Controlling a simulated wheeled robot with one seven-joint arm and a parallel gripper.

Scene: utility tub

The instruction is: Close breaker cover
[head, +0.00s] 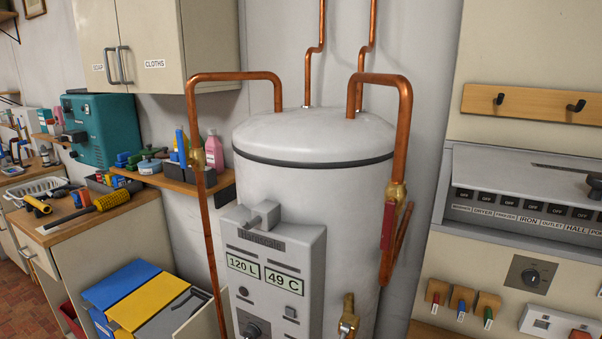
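The breaker box (452,231) is on the wall at the right of the head view, cut off by the right edge. Its grey cover (490,167) is raised above the row of breakers, so the cover is open. The black breaker switches (510,201) show, several reading OFF, with labels such as DRYER, IRON and HALL below. A dark round knob (594,186) shows near the cover at the right edge; what it is fixed to is not clear. My gripper is not in view.
A large white water heater (310,190) with copper pipes (404,130) stands in the middle, left of the breaker box. A wooden hook rail (535,103) is above the box. A dial plate (527,276) and small coloured tags are below it. A cluttered counter (95,215) is at left.

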